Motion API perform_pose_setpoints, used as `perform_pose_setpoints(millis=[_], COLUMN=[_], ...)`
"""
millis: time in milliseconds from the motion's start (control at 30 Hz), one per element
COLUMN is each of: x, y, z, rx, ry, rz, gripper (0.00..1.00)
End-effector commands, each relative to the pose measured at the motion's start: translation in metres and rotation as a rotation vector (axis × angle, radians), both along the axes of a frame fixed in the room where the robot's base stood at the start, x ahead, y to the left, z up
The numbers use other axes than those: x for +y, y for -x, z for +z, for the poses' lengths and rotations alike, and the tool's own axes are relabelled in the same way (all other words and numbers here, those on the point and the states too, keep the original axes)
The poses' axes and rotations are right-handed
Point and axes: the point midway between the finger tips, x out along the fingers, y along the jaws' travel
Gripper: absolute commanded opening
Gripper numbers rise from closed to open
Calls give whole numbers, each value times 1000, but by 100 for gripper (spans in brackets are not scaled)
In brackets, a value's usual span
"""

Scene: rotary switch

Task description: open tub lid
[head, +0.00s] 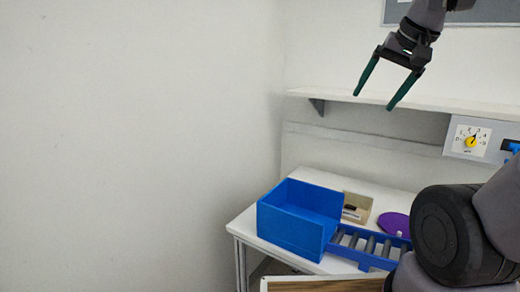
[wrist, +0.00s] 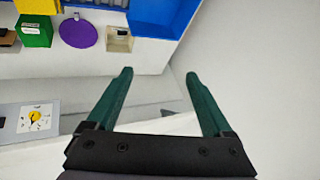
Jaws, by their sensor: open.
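My gripper (head: 380,98) is open and empty, high in front of the wall and above the shelf. Its two green fingers are spread in the wrist view (wrist: 158,75), with nothing between them. A blue tub (head: 290,230) stands on the white table, well below and to the left of my gripper. I cannot clearly tell its lid from its walls. Part of the blue tub shows at the top of the wrist view (wrist: 165,14). A green box (wrist: 34,32) with a pale label stands at the upper left there; I cannot tell whether it has a lid.
A purple disc (head: 394,224), a small beige tray (head: 357,207) and a blue roller rack (head: 365,246) are right of the tub. A shelf (head: 400,102) and a dial panel with yellow knob (head: 471,141) are on the wall. My arm hides the table's right side.

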Motion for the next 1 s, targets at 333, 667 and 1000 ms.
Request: perform_pose_setpoints(millis=[333,667,1000], x=[8,5,-24], y=[35,1,-85], z=[-4,-24,-97], rx=[-64,61,340], ry=[6,-84,-366], rz=[22,-66,-340], gripper=[20,0,0])
